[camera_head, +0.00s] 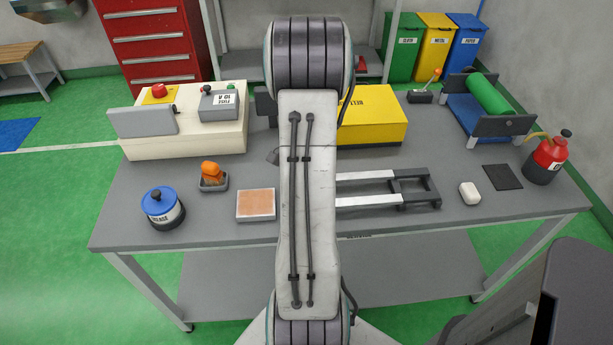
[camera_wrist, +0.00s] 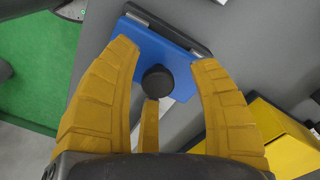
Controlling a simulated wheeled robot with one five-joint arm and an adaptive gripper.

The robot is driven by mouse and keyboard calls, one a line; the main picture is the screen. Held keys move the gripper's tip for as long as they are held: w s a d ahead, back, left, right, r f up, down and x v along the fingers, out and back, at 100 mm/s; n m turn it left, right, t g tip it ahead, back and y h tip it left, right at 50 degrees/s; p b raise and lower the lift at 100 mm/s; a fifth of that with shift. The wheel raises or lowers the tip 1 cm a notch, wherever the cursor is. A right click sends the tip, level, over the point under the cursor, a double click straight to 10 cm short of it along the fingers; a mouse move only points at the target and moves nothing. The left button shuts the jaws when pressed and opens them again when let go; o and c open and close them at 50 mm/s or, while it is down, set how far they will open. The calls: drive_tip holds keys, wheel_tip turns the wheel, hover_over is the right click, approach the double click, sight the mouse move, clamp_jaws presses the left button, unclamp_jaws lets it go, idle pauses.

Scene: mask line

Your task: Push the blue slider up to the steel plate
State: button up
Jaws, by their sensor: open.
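The blue slider (camera_wrist: 150,45) shows in the wrist view as a flat blue plate with a round black knob (camera_wrist: 157,82). My gripper (camera_wrist: 163,58) has its yellow fingers spread, with the knob between them and no clear grip on it. I cannot tell whether a finger touches the slider. A dark grey bar (camera_wrist: 190,34) lies along the slider's far edge. I cannot tell whether this is the steel plate. In the head view my arm hides the slider and gripper; pale rails (camera_head: 375,200) with a dark end frame (camera_head: 412,187) show to its right.
A yellow box (camera_head: 375,115) stands behind the rails and also shows in the wrist view (camera_wrist: 270,135).

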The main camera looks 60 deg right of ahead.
drive_tip(key=shift+r, duration=0.15)
wheel_tip(320, 180, up, 12)
idle(0.5)
idle(0.7)
